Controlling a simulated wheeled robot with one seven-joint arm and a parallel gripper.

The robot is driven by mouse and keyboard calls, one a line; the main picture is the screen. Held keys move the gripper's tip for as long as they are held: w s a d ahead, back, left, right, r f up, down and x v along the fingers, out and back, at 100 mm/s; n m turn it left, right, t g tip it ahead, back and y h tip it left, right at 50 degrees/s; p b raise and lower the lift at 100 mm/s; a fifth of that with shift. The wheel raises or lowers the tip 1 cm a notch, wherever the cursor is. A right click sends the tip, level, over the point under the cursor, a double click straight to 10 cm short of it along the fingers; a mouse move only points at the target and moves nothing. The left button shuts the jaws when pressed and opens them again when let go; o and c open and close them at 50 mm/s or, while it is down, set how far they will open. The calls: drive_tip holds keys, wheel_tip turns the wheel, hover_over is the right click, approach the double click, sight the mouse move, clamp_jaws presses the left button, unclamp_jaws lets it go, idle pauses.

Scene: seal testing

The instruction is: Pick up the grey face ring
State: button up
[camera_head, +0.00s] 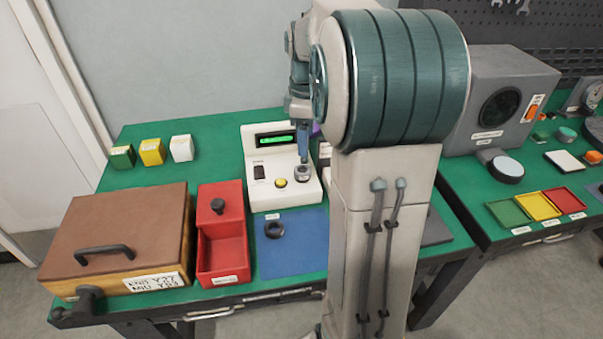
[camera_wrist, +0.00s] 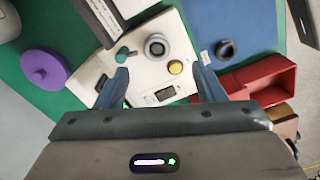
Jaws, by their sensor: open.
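A grey ring (camera_head: 303,173) sits on the front right of the white tester (camera_head: 262,198) in the head view. It also shows as a round grey piece with a dark centre in the wrist view (camera_wrist: 156,46). My gripper (camera_wrist: 160,70) is open and empty over the tester, its blue fingers spread apart, with the ring beyond and between the fingertips. In the head view my gripper (camera_head: 302,150) shows just above the ring, partly hidden by my arm. I cannot tell the exact gap.
A dark ring (camera_head: 274,229) lies on a blue mat (camera_head: 300,252) in front of the tester. A red bin (camera_head: 221,250) and a brown-lidded box (camera_head: 120,240) stand to the left. A purple round object (camera_wrist: 47,70) lies beside the tester. The green table's back left holds small coloured blocks (camera_head: 152,152).

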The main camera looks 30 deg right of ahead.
hover_over(302, 171)
drive_tip(key=s, duration=0.1)
drive_tip(key=f, duration=0.4)
drive_tip(key=shift+d+f, duration=0.2)
drive_tip(key=shift+f, duration=0.15)
drive_tip(key=f, duration=0.2)
drive_tip(key=w+f, duration=0.1)
drive_tip(key=f, duration=0.1)
drive_tip(key=shift+a+f+b, duration=0.1)
drive_tip(key=shift+a+b, duration=0.05)
drive_tip(key=shift+b, duration=0.2)
drive_tip(key=shift+f, duration=0.5)
drive_tip(key=c, duration=1.1)
drive_tip(key=shift+c, duration=0.2)
drive_tip(key=shift+r, duration=0.1)
